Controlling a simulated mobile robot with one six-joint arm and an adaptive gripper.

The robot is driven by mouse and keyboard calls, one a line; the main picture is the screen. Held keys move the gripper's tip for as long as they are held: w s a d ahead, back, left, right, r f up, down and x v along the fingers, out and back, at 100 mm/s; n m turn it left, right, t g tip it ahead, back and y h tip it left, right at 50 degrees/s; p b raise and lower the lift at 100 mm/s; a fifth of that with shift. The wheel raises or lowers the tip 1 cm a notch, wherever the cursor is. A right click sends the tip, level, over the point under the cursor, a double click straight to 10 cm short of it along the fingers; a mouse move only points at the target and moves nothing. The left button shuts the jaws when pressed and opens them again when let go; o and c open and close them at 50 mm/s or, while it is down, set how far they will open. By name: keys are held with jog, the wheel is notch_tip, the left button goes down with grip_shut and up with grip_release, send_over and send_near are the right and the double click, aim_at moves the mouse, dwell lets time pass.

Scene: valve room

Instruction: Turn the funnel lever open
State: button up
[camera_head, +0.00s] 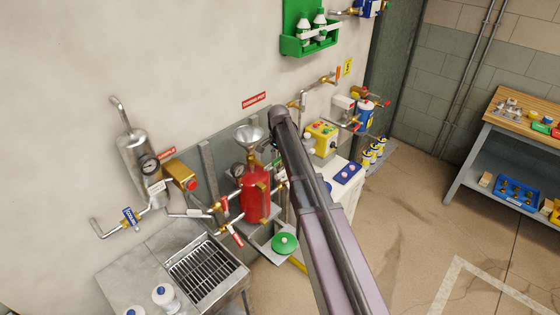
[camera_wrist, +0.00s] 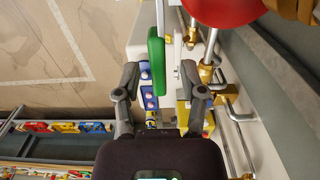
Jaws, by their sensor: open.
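The metal funnel (camera_head: 250,137) sits on top of the red dosing pot (camera_head: 256,195), below the red "dosing pot" sign (camera_head: 254,100). A gauge stands beside the funnel's neck. In the wrist view the red pot (camera_wrist: 222,8) is cut off at the top right. My gripper (camera_wrist: 160,78) is open, its two fingers spread wide with nothing held. A brass fitting (camera_wrist: 205,74) appears beside the right finger; I cannot tell whether they touch. The head view hides the fingers.
Red-handled valves (camera_head: 237,240) branch off low at the pot's left. A grated sink (camera_head: 205,272) stands left, a workbench (camera_head: 510,130) right. Floor between is clear.

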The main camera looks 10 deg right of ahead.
dwell(0.3)
grip_shut()
